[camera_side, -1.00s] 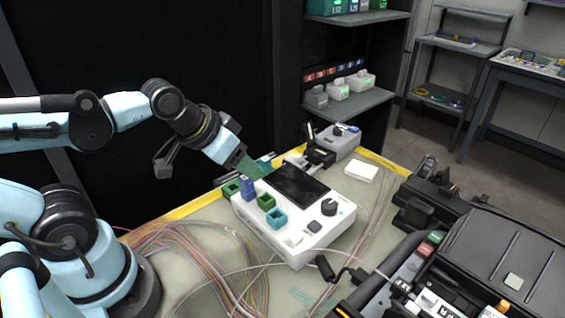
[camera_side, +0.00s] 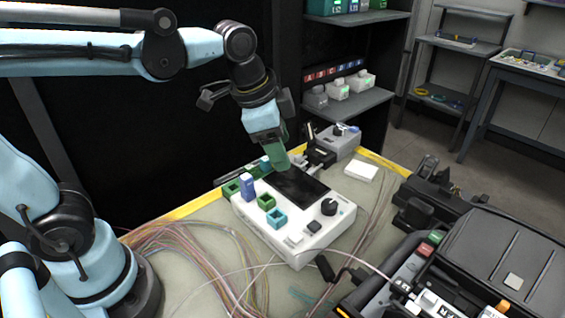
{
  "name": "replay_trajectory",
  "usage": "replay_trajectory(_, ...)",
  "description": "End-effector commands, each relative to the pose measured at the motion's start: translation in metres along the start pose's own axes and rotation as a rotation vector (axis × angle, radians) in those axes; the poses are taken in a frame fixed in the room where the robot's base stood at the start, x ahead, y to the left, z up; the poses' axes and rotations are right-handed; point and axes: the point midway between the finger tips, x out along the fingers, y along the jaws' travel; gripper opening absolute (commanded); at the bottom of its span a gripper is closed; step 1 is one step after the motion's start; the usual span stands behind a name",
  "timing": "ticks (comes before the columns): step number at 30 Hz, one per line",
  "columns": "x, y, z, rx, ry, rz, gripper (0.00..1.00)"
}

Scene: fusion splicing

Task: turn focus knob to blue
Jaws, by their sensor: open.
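The black focus knob (camera_side: 329,207) sits on the right part of the top of the white splicer unit (camera_side: 315,241). I cannot make out any color marks around it. My gripper (camera_side: 279,162) is open and points down over the far edge of the unit's dark screen (camera_side: 299,187). It is above and to the left of the knob, apart from it. The gap between its fingers is hard to see from here. Nothing shows between the fingers.
On the unit's left side stand green square holders (camera_side: 266,201), a teal holder (camera_side: 276,217) and a blue block (camera_side: 247,187). A grey device (camera_side: 338,141) is behind. A black case (camera_side: 480,265) is at right. Loose fibers (camera_side: 190,255) cover the front left.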

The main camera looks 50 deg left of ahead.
Motion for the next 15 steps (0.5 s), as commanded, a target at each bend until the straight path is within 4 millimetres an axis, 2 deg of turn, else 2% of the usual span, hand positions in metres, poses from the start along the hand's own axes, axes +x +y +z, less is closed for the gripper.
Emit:
replay_trajectory(1, 0.000, 0.001, -0.015, 0.100, -0.025, 0.026, 0.60)
replay_trajectory(7, 0.004, 0.012, -0.059, 0.500, -0.111, 0.140, 0.60)
replay_trajectory(12, 0.010, 0.021, -0.082, 0.735, -0.151, 0.218, 0.60)
replay_trajectory(15, 0.012, 0.025, -0.089, 0.806, -0.161, 0.244, 0.60)
